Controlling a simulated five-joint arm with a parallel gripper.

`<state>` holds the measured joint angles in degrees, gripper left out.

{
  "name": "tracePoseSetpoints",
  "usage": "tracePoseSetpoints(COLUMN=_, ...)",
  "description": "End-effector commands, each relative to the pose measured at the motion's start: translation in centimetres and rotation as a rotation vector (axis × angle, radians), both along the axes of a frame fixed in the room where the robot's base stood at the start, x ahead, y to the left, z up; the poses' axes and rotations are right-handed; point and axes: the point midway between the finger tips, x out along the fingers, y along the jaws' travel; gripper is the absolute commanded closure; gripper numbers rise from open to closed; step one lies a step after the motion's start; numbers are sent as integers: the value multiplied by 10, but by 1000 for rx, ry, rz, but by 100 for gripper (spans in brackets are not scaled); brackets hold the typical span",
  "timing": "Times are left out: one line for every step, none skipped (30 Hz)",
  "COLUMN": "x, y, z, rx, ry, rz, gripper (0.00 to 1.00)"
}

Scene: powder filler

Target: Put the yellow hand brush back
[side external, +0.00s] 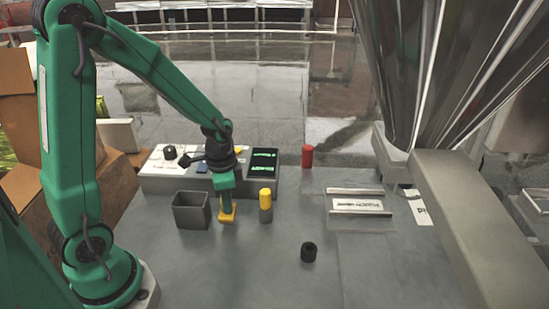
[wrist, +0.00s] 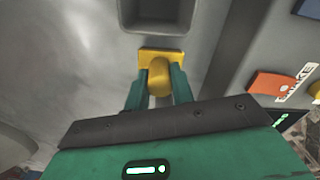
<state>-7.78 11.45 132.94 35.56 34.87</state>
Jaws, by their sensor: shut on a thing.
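The yellow hand brush (side external: 228,215) is upright on or just above the grey worktop, just right of the dark grey open bin (side external: 191,211); I cannot tell whether it touches the worktop. In the wrist view its yellow handle and flat base (wrist: 158,54) show between my fingers. My gripper (side external: 226,197) points down over it, and in the wrist view my gripper (wrist: 160,75) is shut on the handle. The bin (wrist: 190,22) is at the top of the wrist view, partly cut off, and looks empty. The underside of the brush is hidden.
A grey control console (side external: 262,181) with a lit screen stands behind. A yellow-capped grey cylinder (side external: 265,206) is close on the right.

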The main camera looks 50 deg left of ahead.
Motion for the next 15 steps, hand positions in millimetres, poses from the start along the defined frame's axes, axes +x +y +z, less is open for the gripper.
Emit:
tracePoseSetpoints(x=0, y=0, z=-6, rx=0, ry=4, rz=0, gripper=98)
tracePoseSetpoints(x=0, y=0, z=-8, rx=0, ry=4, rz=0, gripper=98)
tracePoseSetpoints(x=0, y=0, z=-12, rx=0, ry=1, rz=0, gripper=98)
tracePoseSetpoints(x=0, y=0, z=-13, rx=0, ry=1, rz=0, gripper=98)
tracePoseSetpoints(x=0, y=0, z=-15, rx=0, ry=1, rz=0, gripper=98)
tracePoseSetpoints(x=0, y=0, z=-17, rx=0, ry=0, rz=0, gripper=98)
tracePoseSetpoints(x=0, y=0, z=-17, rx=0, ry=0, rz=0, gripper=98)
tracePoseSetpoints(x=0, y=0, z=-18, rx=0, ry=0, rz=0, gripper=98)
tracePoseSetpoints(x=0, y=0, z=-18, rx=0, ry=-1, rz=0, gripper=98)
tracePoseSetpoints(x=0, y=0, z=-18, rx=0, ry=-1, rz=0, gripper=98)
tracePoseSetpoints(x=0, y=0, z=-18, rx=0, ry=-1, rz=0, gripper=98)
tracePoseSetpoints(x=0, y=0, z=-18, rx=0, ry=-1, rz=0, gripper=98)
tracePoseSetpoints(x=0, y=0, z=-18, rx=0, ry=-1, rz=0, gripper=98)
tracePoseSetpoints(x=0, y=0, z=-18, rx=0, ry=-1, rz=0, gripper=98)
tracePoseSetpoints(x=0, y=0, z=-18, rx=0, ry=-1, rz=0, gripper=98)
